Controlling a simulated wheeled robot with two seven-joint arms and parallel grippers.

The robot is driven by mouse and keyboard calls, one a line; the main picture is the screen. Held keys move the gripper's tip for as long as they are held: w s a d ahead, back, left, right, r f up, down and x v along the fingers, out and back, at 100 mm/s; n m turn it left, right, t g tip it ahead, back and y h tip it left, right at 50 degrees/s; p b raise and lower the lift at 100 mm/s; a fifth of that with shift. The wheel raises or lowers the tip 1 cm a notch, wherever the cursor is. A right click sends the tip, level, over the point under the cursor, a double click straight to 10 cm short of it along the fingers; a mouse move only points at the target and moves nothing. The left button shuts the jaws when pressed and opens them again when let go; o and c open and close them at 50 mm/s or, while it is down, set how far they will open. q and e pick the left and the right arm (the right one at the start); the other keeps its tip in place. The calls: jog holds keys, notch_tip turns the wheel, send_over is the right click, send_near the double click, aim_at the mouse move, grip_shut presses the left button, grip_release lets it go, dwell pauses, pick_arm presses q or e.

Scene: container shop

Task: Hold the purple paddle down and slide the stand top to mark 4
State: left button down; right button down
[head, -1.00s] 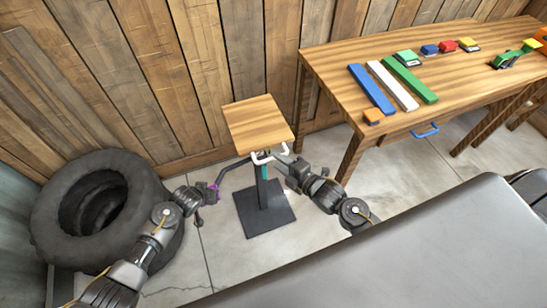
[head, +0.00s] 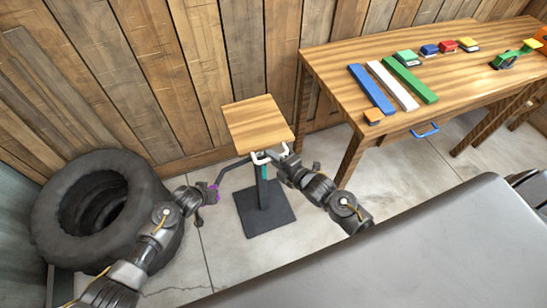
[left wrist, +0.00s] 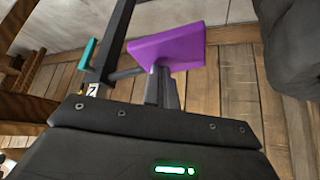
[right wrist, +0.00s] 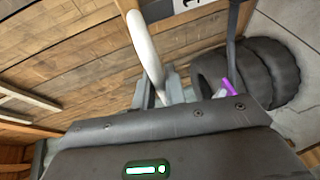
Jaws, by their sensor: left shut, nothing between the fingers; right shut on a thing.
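The stand has a square wooden top (head: 258,122) on a dark post with a flat base plate (head: 265,218). The purple paddle (head: 214,190) sits on an arm left of the post; it shows large in the left wrist view (left wrist: 165,46). My left gripper (left wrist: 162,88) is shut and empty, its fingertips at the paddle, seemingly touching it. A white handle (right wrist: 146,50) is under the top's front edge. My right gripper (right wrist: 155,88) is shut on this handle. A teal part (left wrist: 89,53) shows by the post, near a partly hidden number label (left wrist: 93,90).
A big black tire (head: 100,210) lies left of my left arm. A wooden workbench (head: 330,65) with coloured bars and blocks stands at the right. A grey surface (head: 400,250) fills the lower right. The plank wall is close behind the stand.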

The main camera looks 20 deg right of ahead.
notch_tip(320, 180, up, 12)
dwell(0.4)
jog(key=shift+r, duration=0.1)
jog(key=c, duration=1.5)
grip_release()
jog(key=shift+o, duration=0.2)
jog(key=v, duration=1.2)
